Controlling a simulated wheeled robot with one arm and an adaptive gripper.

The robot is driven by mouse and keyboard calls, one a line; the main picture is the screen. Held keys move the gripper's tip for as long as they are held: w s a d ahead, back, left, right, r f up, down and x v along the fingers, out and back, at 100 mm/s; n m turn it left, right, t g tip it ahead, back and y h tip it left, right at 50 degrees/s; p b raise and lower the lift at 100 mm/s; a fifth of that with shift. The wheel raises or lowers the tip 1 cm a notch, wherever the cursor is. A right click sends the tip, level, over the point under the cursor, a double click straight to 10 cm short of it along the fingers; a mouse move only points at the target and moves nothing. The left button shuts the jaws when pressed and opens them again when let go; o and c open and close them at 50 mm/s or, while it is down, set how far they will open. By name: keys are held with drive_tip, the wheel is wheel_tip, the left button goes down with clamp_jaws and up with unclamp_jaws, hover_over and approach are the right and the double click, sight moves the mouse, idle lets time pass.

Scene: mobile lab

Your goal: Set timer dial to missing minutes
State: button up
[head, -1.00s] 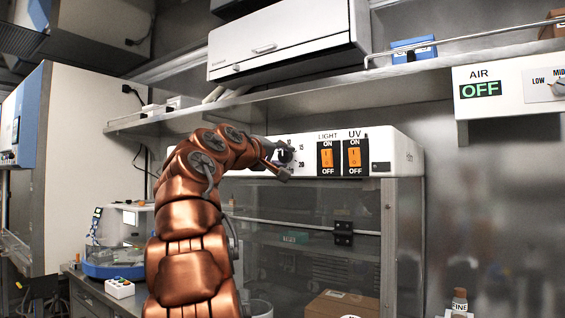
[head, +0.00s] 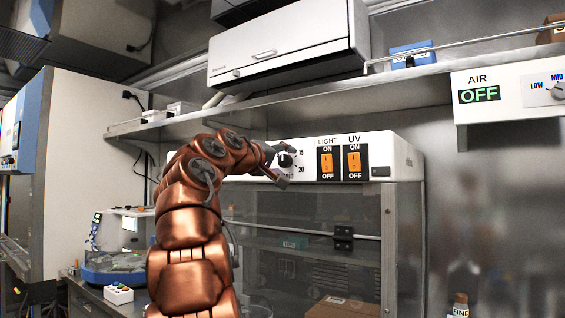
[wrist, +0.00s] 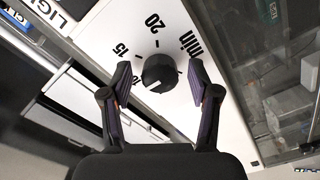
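The timer dial (wrist: 160,72) is a round black knob on a white panel. In the wrist view it is printed round with 15, 20 and "min"; other numerals are partly covered by my left finger. A small pale mark shows on its lower left side, but I cannot tell the setting for sure. In the head view the dial (head: 286,160) shows just beside my gripper (head: 279,166). In the wrist view my gripper (wrist: 160,76) is open, its two fingers on either side of the dial, with clear gaps between them and the knob.
The LIGHT switch (head: 327,162) and UV switch (head: 354,161) are orange, to the right of the dial on the same panel (head: 395,160). A metal shelf (head: 300,112) runs above. The AIR box (head: 510,93) reads OFF. A glass-fronted cabinet (head: 300,235) lies below.

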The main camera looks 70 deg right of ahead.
drive_tip(key=shift+a, duration=0.1)
drive_tip(key=v, duration=1.1)
drive_tip(key=shift+a, duration=0.4)
idle(0.7)
